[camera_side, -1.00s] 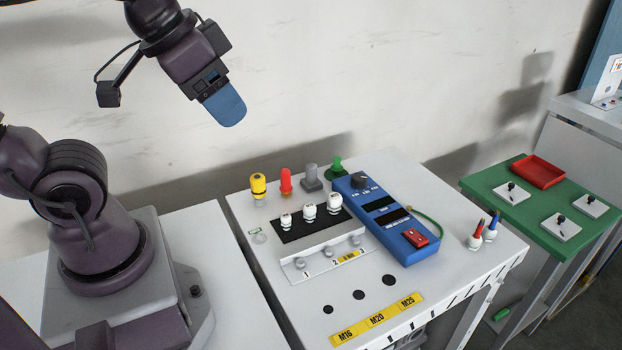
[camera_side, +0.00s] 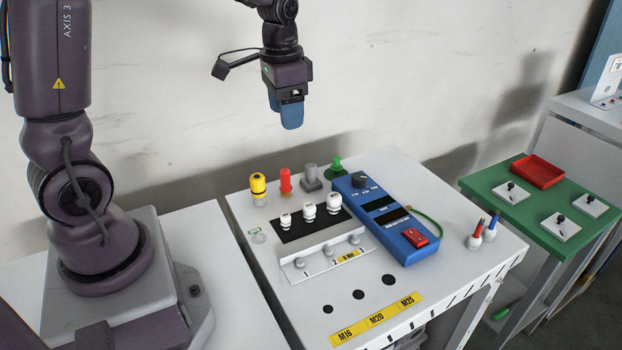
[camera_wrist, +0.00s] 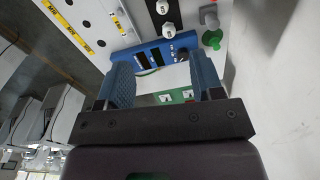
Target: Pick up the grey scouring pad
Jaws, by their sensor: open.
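My gripper (camera_side: 287,112) hangs in the air above the back of the white bench, its blue fingers pointing down. In the wrist view my gripper (camera_wrist: 162,68) has its two fingers wide apart with nothing between them. I see no plain scouring pad. The only loose-looking grey piece is a grey knob on a square base (camera_side: 311,178), in the back row between a red and a green piece. It shows in the wrist view (camera_wrist: 209,18) near the top, beyond the right finger. My gripper is above it and apart from it.
A blue meter (camera_side: 385,218) lies right of the grey piece. Yellow (camera_side: 258,186), red (camera_side: 285,181) and green (camera_side: 336,166) pieces share its row. White fittings stand on a black mat (camera_side: 293,230) in front. A green table (camera_side: 480,183) with a red tray (camera_side: 540,170) is at right.

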